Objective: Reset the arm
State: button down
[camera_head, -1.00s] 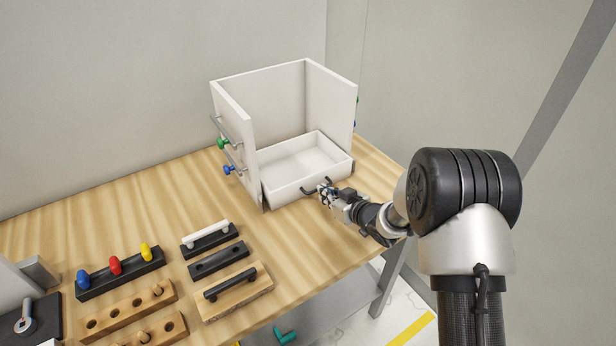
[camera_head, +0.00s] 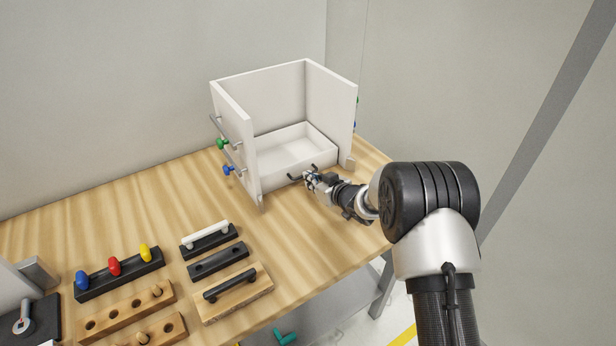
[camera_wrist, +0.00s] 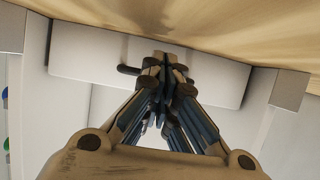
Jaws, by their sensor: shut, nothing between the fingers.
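My gripper (camera_head: 307,178) is shut and empty, at the front of the white drawer (camera_head: 290,150). In the wrist view my gripper (camera_wrist: 165,62) covers the middle of the drawer front (camera_wrist: 90,55). The dark drawer handle (camera_head: 293,178) shows beside the fingertips, and one end of it shows in the wrist view (camera_wrist: 128,70). I cannot tell whether the fingers touch the handle. The drawer sits inside the open-topped white cabinet (camera_head: 233,118), largely between its side walls.
The cabinet stands on a wooden table (camera_head: 130,215). Handle blocks (camera_head: 232,290) and a rack with blue, red and yellow knobs (camera_head: 118,272) lie at the front left. Green and blue knobs (camera_head: 225,168) stick out from the cabinet's left side. The space right of the table is free.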

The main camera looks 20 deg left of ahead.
jog(key=p+v, duration=0.1)
jog(key=v, duration=0.1)
jog(key=shift+s+d+r, duration=0.1)
jog(key=shift+d+r, duration=0.05)
jog(key=shift+r, duration=0.1)
jog(key=shift+p+v, duration=0.75)
jog(key=shift+v, duration=1.4)
jog(key=w+d+r+m+t+h, duration=0.1)
jog(key=w+d+r+t+h, duration=0.15)
jog(key=d+r, duration=0.4)
jog(key=s+d+r+m+h, duration=0.3)
jog(key=s+d+r+h, duration=0.15)
jog(key=d+r, duration=0.35)
jog(key=s+d+r+m+h, duration=0.25)
jog(key=s+d+r, duration=0.35)
jog(key=d, duration=0.5)
jog(key=s+d+r+m+g+h, duration=0.1)
jog(key=s+d, duration=0.2)
jog(key=s, duration=0.4)
jog(key=s+d+r+m+g+h, duration=0.1)
jog(key=s+d+g, duration=0.15)
jog(key=s, duration=0.45)
jog(key=s+d+f+m+g, duration=0.1)
jog(key=s+f+m+g, duration=0.1)
jog(key=s, duration=1.5)
jog(key=shift+s+d+y, duration=0.15)
jog(key=shift+s+y, duration=0.25)
jog(key=shift+y, duration=0.05)
